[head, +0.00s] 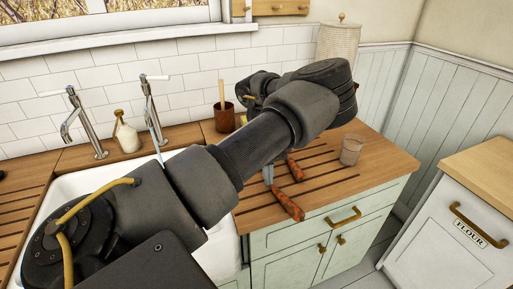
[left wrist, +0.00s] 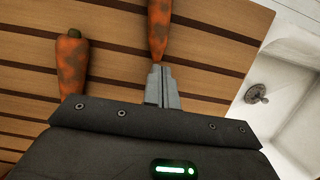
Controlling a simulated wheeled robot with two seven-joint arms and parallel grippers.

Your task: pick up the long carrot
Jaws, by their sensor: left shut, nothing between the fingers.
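Two orange-brown carrots lie on the grooved wooden counter. The nearer one, which looks the longer, shows in the head view (head: 287,205); its narrow end is by my left gripper (head: 268,174). In the left wrist view this carrot (left wrist: 160,28) is cut off by the top edge. The other carrot (head: 295,168) is partly hidden by my arm; it shows with a green stem end at the left of the left wrist view (left wrist: 71,68). My left gripper (left wrist: 163,72) is shut and empty, its fingertips just at the nearer carrot's narrow end; contact is unclear. My right gripper is not in view.
A clear glass (head: 351,149) stands on the counter (head: 340,185) right of the carrots. The white sink (head: 62,188) lies to the left. Free counter lies right of the carrots.

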